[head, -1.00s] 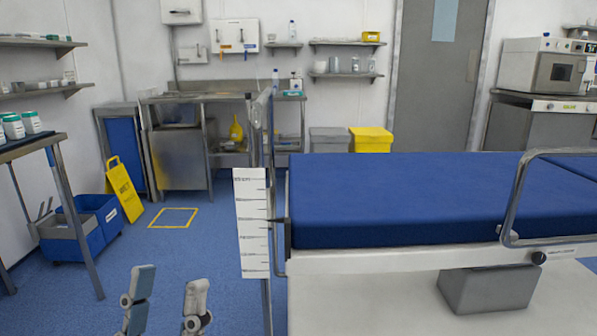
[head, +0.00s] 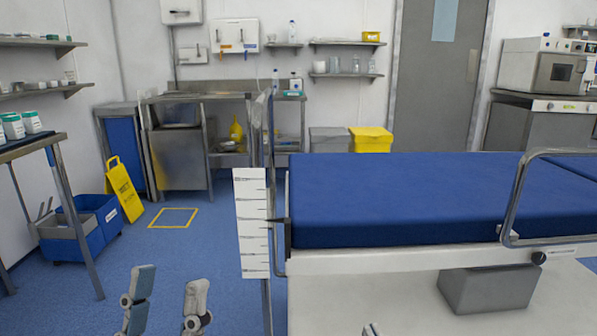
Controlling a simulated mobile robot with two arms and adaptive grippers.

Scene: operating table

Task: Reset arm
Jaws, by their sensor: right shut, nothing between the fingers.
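My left gripper (head: 170,276) is at the bottom left of the head view. Its two grey fingers point up and stand well apart, with nothing between them. The rest of the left arm is below the picture. The tip of my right gripper (head: 372,329) just shows at the bottom edge, right of the middle. It is shut, and the rest of it is out of view. Both grippers are in front of the operating table (head: 400,190) with its blue mattress, and neither appears to hold anything.
A white graduated scale plate (head: 252,222) stands at the table's left end by a metal rail. A metal side rail (head: 519,198) is at the right. A yellow floor sign (head: 124,188) and blue bins (head: 96,222) are left. Blue floor lies clear between.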

